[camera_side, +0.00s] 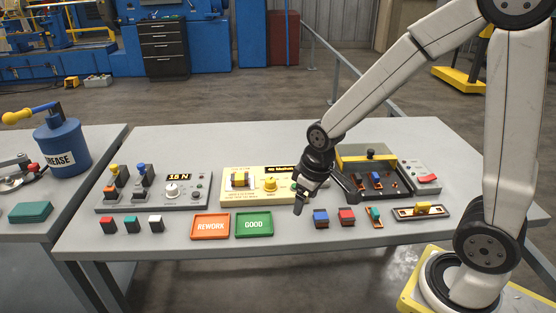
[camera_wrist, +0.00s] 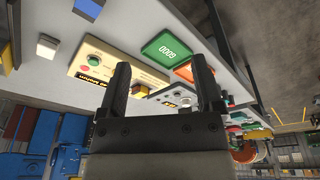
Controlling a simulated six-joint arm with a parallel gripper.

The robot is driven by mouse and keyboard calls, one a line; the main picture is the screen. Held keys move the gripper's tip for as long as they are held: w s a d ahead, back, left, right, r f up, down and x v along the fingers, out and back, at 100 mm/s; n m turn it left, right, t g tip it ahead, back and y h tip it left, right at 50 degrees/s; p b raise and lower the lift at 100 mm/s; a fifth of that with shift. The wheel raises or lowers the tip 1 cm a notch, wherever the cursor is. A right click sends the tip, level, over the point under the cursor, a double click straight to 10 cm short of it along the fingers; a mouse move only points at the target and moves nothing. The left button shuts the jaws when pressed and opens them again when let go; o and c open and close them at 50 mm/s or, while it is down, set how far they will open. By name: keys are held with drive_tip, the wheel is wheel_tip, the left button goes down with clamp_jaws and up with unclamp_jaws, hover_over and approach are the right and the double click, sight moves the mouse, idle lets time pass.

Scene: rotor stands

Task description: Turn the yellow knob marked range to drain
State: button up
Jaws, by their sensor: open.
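The yellow knob (camera_side: 270,184) sits on a cream tester panel (camera_side: 228,198) in the side view, between a yellow block (camera_side: 240,179) and a green button. Its markings are too small to read, so I cannot tell its setting. My gripper (camera_side: 327,200) is open and empty, to the right of the knob and above the table, apart from it. In the wrist view my two dark fingers (camera_wrist: 160,64) stand apart. The panel (camera_wrist: 110,48) shows behind the left finger. A yellow piece (camera_wrist: 139,90) shows between the fingers; I cannot tell which yellow part it is.
An orange REWORK tray (camera_side: 210,227) and green GOOD tray (camera_side: 254,224) lie before the panel. A grey 15 N unit (camera_side: 185,204) stands left. A dark-bedded fixture (camera_side: 372,181) is close to my gripper's right. Several small coloured pieces line the table's front.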

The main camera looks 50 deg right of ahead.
drive_tip(key=w+d+n+g, duration=0.1)
drive_tip(key=w+d+n, duration=0.3)
drive_tip(key=w, duration=0.8)
drive_tip(key=n+g, duration=0.1)
drive_tip(key=n, duration=0.2)
hover_over(270, 179)
wheel_tip(270, 179, down, 4)
drive_tip(key=shift+r, duration=0.2)
drive_tip(key=shift+f, duration=0.1)
drive_tip(key=shift+f, duration=3.85)
drive_tip(key=shift+c, duration=0.2)
clamp_jaws()
